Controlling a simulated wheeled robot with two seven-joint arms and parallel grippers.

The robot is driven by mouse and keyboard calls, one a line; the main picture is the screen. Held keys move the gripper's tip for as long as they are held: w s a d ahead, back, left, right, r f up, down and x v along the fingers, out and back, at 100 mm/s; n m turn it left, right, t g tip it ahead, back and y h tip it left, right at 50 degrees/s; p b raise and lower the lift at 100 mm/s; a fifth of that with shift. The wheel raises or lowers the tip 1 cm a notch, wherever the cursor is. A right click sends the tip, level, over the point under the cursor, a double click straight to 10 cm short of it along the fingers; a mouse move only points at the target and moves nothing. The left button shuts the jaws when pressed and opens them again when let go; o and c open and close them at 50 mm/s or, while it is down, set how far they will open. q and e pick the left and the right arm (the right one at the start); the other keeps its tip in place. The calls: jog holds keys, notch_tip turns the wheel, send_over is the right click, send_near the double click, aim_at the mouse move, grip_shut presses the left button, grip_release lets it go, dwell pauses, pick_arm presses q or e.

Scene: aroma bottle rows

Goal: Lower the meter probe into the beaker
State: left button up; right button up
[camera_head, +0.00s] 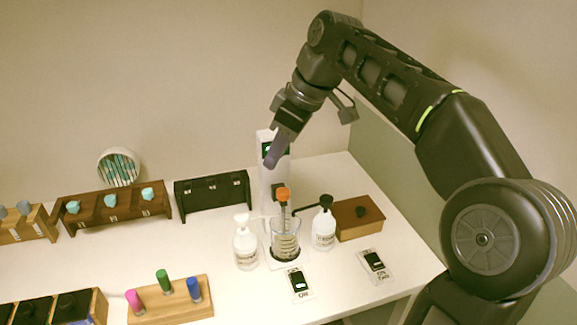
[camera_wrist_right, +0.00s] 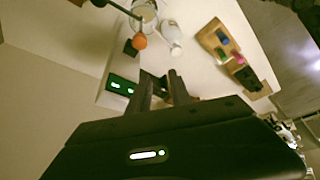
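The meter (camera_head: 267,178) is a white upright stand with a green-lit display, which also shows in the right wrist view (camera_wrist_right: 122,86). Its probe has an orange cap (camera_head: 283,194) and hangs at the stand's front, above the clear beaker (camera_head: 286,238). I cannot tell whether the probe's tip is inside the beaker. The orange cap (camera_wrist_right: 140,41) and the beaker (camera_wrist_right: 146,12) also show in the right wrist view. My right gripper (camera_head: 271,161) is high beside the meter's display, above the orange cap and apart from it. Its fingers (camera_wrist_right: 162,82) are parted with nothing between them. My left gripper is out of view.
Two white pump bottles (camera_head: 245,246) (camera_head: 323,230) flank the beaker; the right one has a black nozzle reaching toward it. A brown box (camera_head: 358,216) stands right. Bottle racks (camera_head: 113,207) (camera_head: 213,192) line the back. Coloured vials stand in a wooden holder (camera_head: 170,307) in front.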

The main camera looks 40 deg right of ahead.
jog(key=shift+m+h, duration=0.4)
jog(key=a+r+p, duration=0.1)
jog(key=r, duration=0.1)
jog(key=a+r+p, duration=0.1)
jog(key=r+p, duration=0.1)
jog(key=a+r+p, duration=0.1)
jog(key=r, duration=0.1)
jog(key=shift+s+r+p, duration=0.1)
jog(key=shift+r+p, duration=0.05)
jog(key=shift+p, duration=0.25)
jog(key=shift+c, duration=1.4)
jog(key=m, duration=0.1)
jog(key=m+h+p, duration=0.1)
jog(key=shift+s+d+r+m+g, duration=0.2)
jog(key=shift+d+m+g, duration=0.1)
jog(key=shift+d, duration=0.1)
jog(key=shift+c, duration=0.8)
jog(key=d+m, duration=0.1)
jog(key=d+f+m+h, duration=0.1)
jog(key=m, duration=0.1)
jog(key=d+f+m, duration=0.1)
jog(key=shift+s+d+m+g, duration=0.2)
jog(key=shift+s+m+g, duration=0.1)
jog(key=shift+s, duration=0.05)
grip_shut()
jog(key=shift+d+m+h, duration=0.25)
jog(key=shift+m+h, duration=0.15)
jog(key=shift+m, duration=0.7)
